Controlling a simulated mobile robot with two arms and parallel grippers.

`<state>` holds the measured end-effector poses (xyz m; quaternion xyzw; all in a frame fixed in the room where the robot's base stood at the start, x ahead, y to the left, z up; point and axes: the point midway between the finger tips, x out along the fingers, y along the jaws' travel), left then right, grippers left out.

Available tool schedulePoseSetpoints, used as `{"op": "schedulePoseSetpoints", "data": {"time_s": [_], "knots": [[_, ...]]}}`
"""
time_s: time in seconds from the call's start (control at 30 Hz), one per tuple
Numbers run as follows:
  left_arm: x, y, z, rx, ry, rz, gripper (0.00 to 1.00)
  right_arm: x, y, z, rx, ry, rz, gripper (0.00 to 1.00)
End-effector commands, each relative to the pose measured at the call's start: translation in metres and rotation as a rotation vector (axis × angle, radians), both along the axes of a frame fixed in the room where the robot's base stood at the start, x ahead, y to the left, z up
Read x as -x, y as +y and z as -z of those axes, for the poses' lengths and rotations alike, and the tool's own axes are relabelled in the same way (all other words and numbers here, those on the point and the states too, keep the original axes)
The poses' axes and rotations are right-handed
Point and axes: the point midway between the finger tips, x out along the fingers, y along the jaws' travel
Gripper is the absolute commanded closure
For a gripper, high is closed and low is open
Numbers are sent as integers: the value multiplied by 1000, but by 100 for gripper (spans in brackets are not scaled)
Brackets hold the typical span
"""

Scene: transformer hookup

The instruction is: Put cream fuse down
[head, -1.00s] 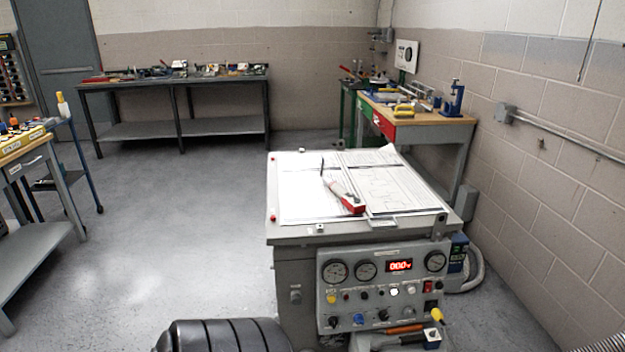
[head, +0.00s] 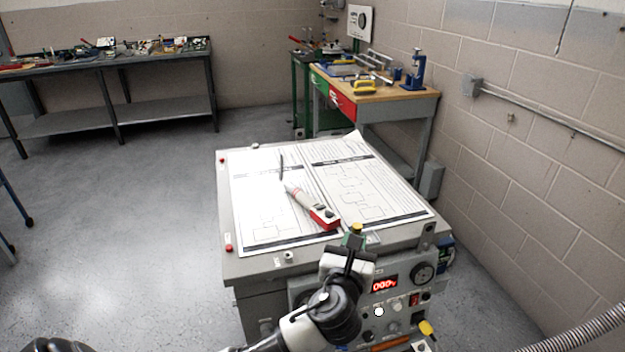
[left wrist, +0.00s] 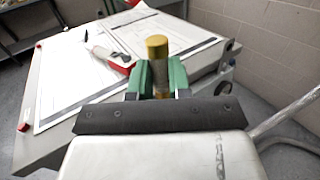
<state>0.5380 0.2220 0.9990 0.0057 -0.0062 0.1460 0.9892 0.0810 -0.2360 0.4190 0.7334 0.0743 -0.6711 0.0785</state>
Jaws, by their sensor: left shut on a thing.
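My left gripper (head: 353,242) is shut on the fuse, held upright between its green fingertips. The fuse's gold-yellow cap (head: 357,228) stands above the fingers, and it also shows in the left wrist view (left wrist: 157,48). The fuse's body is mostly hidden by the fingers, so its cream colour cannot be told. The gripper is at the front edge of the grey test bench (head: 250,268), in front of its top in the head view. The gap between fuse and bench top cannot be told. My right gripper is not in view.
Printed sheets (head: 385,195) cover most of the bench top. A red-and-white tester (head: 318,211) lies on them. The front panel has gauges (head: 423,273) and a red display (head: 384,284). A wooden-topped workbench (head: 425,93) stands behind, near the wall.

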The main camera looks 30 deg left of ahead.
Motion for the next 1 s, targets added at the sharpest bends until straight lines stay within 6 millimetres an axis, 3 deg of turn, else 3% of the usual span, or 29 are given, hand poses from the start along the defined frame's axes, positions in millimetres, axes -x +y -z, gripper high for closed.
{"op": "schedulePoseSetpoints", "data": {"time_s": [0.03,0.1,0.23,0.7,0.87,1.0], "knots": [[-13,1,-13,6,-3,-17,100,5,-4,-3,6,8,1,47],[-23,2,-20,10,4,-33,100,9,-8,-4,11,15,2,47],[-30,11,-20,11,14,-48,100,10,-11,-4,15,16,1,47],[-23,106,38,10,14,-47,100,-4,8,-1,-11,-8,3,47],[-23,119,45,13,12,-46,100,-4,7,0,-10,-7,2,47],[-22,120,63,15,14,-46,100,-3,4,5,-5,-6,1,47]]}}
